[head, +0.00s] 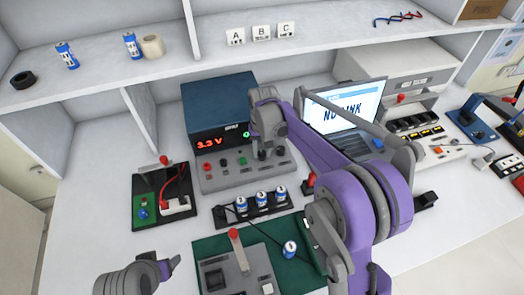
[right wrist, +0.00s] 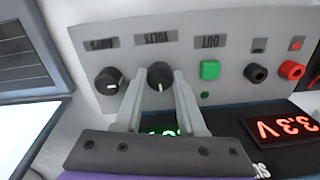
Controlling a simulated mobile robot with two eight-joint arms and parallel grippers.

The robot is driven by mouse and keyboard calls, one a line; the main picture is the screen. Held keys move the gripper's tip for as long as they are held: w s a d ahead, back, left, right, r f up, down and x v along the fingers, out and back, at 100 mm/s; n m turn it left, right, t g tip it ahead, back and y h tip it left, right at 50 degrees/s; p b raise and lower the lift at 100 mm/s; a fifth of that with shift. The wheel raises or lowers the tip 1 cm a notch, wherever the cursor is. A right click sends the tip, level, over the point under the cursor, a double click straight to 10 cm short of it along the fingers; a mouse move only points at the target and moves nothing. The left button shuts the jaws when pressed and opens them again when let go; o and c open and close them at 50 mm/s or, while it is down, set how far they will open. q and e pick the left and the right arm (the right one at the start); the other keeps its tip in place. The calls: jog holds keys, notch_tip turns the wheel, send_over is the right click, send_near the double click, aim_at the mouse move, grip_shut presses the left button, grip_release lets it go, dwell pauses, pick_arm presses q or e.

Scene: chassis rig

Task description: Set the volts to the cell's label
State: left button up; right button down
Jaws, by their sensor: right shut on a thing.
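The power supply (head: 222,105) stands at the back of the bench; its red display (head: 208,144) reads 3.3 V. The right wrist view shows its panel upside down, with the volts knob (right wrist: 160,72) beside the amps knob (right wrist: 108,80). My right gripper (right wrist: 163,88) is shut on the volts knob, one finger on each side; the arm hides this in the head view. A blue-and-white cell (head: 290,249) stands on the green mat; its label is too small to read. My left gripper (head: 166,266) is low at the left; its jaw opening is unclear.
Several similar cells stand in a black holder (head: 250,208) before the supply. A board with red wires (head: 162,192) is left of it. A laptop (head: 345,110) stands right. A grey device with a red lever (head: 236,250) sits on the mat.

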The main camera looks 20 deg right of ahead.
aim_at(262, 154)
jog(key=m, duration=0.6)
jog(key=shift+m, duration=0.3)
dwell(0.4)
jog(key=c, duration=0.5)
grip_release()
pick_arm(q)
jog(key=shift+r+p, duration=0.45)
pick_arm(e)
notch_tip(262, 154, up, 11)
jog(key=shift+s+f, duration=0.2)
